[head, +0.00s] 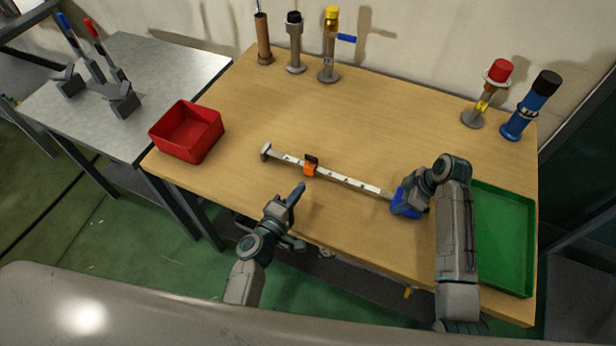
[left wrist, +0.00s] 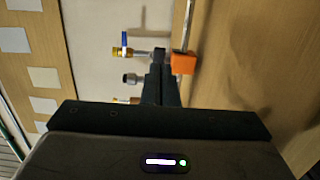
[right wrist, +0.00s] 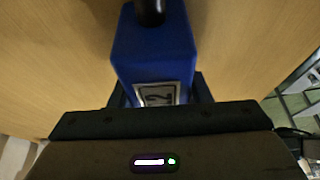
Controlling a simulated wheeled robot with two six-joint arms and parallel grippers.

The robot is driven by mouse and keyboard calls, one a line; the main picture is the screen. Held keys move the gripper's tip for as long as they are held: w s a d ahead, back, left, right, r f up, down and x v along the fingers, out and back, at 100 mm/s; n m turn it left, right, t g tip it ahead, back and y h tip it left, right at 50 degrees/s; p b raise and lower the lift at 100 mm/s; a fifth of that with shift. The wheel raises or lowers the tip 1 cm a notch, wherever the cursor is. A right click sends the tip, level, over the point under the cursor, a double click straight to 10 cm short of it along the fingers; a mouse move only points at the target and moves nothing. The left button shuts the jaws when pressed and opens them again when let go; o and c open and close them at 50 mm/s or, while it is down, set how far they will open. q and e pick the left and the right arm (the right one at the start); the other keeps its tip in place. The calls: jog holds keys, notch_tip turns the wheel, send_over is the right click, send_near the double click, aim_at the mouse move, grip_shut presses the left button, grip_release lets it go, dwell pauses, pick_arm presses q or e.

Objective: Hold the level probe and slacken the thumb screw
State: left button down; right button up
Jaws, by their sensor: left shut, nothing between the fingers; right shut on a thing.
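The level probe is a pale marked bar (head: 345,179) lying across the wooden table, with a dark foot at its left end. An orange slider (head: 310,170) rides on it, with a black part, apparently the thumb screw (head: 311,158), on top. My right gripper (head: 402,207) is shut on the probe's blue handle, which fills the right wrist view (right wrist: 155,55). My left gripper (head: 300,188) is shut and empty, its tips a little short of the slider. In the left wrist view the orange slider (left wrist: 183,63) is just right of the fingertips; whether they touch is unclear.
A red bin (head: 187,132) stands at the table's left edge and a green tray (head: 503,240) at the right. Several cylindrical tools stand at the back, including a blue one (head: 530,105). A grey side table (head: 150,70) holds tools.

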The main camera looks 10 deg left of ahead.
pick_arm(q)
jog(key=shift+v, duration=1.8)
pick_arm(e)
jog(key=o, duration=1.4)
jog(key=shift+o, duration=0.2)
jog(key=shift+r, duration=0.1)
jog(key=v, duration=1.2)
jog(key=shift+d, duration=0.1)
